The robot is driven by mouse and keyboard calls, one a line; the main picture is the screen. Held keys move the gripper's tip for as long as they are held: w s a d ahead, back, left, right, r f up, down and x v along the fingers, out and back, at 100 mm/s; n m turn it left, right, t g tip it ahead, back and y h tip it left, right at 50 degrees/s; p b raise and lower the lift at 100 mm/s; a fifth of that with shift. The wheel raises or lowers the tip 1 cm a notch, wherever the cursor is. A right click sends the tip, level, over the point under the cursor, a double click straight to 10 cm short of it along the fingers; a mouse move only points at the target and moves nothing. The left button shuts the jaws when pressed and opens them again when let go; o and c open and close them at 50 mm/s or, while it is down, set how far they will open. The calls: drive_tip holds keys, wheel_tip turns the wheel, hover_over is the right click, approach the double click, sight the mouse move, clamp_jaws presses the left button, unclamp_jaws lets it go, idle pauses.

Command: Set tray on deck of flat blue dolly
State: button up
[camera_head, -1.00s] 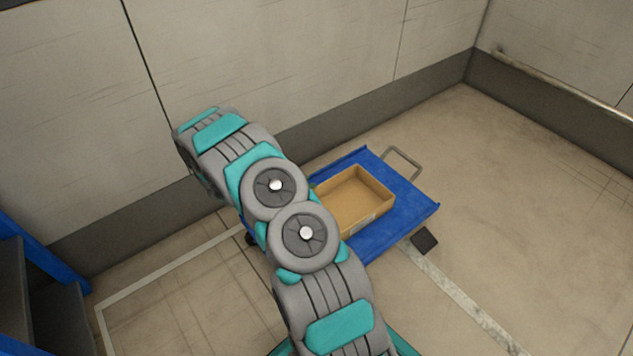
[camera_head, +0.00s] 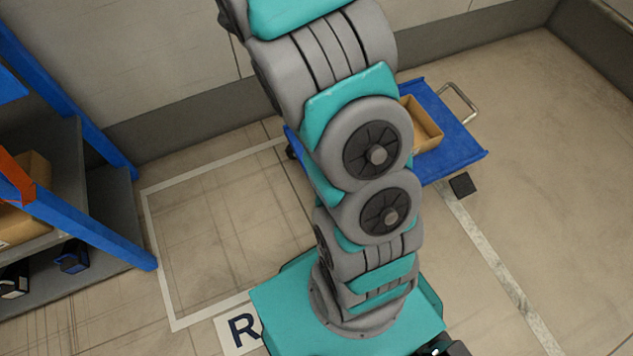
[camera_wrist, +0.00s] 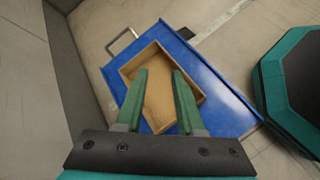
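A tan open tray (camera_head: 428,128) rests on the deck of the flat blue dolly (camera_head: 455,143), partly hidden behind my arm in the head view. In the wrist view the whole rim of the tray (camera_wrist: 124,72) is nearly in sight, lying on the blue deck (camera_wrist: 222,105) towards the handle end. My gripper (camera_wrist: 160,75) shows in the wrist view with its two green fingers apart and nothing between them. The fingers appear above the tray, and I see no contact with it. The gripper is out of sight in the head view.
A blue-framed shelf (camera_head: 95,205) with a tan box (camera_head: 30,185) stands at the left. The dolly's metal handle (camera_head: 460,100) points towards the wall. White-taped floor (camera_head: 225,220) lies clear left of my base. A wall runs close behind the dolly.

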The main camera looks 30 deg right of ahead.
drive_tip(key=s+a+r+m+t+y, duration=0.1)
drive_tip(key=s+a+r+m+y, duration=0.2)
drive_tip(key=s+a, duration=0.7)
drive_tip(key=s+a+r+m+t+y, duration=0.1)
drive_tip(key=s+a+r+m+y, duration=0.3)
drive_tip(key=s+a, duration=0.7)
drive_tip(key=a+r+y, duration=0.2)
drive_tip(key=a, duration=0.3)
drive_tip(key=shift+a+r+t, duration=0.15)
drive_tip(key=shift+r+t, duration=0.15)
drive_tip(key=shift+r, duration=0.1)
drive_tip(key=shift+s, duration=0.15)
